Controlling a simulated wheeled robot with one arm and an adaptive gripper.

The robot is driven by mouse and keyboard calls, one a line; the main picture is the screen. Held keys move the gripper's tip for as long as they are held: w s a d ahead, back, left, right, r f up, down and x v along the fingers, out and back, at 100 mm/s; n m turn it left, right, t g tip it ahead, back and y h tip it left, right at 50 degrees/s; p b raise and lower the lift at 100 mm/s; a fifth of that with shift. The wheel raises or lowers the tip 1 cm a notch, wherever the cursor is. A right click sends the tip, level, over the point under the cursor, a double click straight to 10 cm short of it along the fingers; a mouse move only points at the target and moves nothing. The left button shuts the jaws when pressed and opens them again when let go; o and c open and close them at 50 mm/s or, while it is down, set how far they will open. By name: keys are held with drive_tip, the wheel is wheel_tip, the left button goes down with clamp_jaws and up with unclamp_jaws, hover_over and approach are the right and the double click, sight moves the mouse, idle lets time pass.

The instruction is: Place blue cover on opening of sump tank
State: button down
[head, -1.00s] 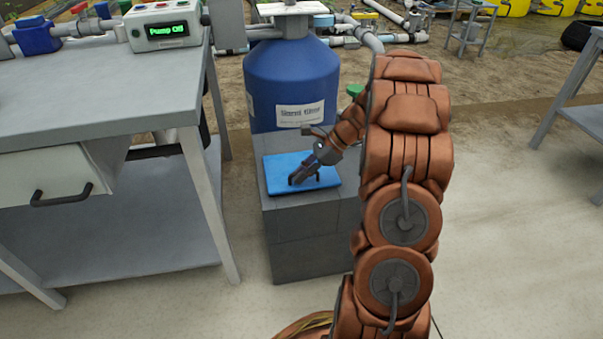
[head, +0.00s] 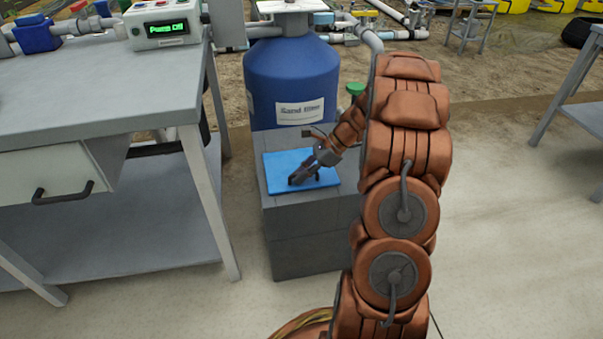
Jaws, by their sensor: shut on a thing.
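The blue cover (head: 284,161) is a flat rectangular plate lying level on top of a grey block-like box (head: 305,245). The box stands on the floor in front of the blue sand filter tank. My gripper (head: 303,178) is over the front middle of the cover, with its fingers pointing down to the left. It is shut on the cover, at what looks like a dark handle, though its fingers hide most of that spot. The cover hides the top of the box, so I cannot see an opening there. I cannot tell whether this box is the sump tank.
A grey workbench (head: 90,100) with a drawer stands at the left, bearing a pump control box (head: 163,24). The blue sand filter tank (head: 290,75) rises right behind the cover. Another table (head: 580,115) is at the far right. The floor right of my arm is clear.

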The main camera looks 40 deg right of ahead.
drive_tip(key=shift+s+f, duration=0.1)
drive_tip(key=shift+f, duration=0.45)
drive_tip(key=c, duration=1.2)
unclamp_jaws()
drive_tip(key=shift+o, duration=0.2)
drive_tip(key=shift+r, duration=0.15)
drive_tip(key=v, duration=1.2)
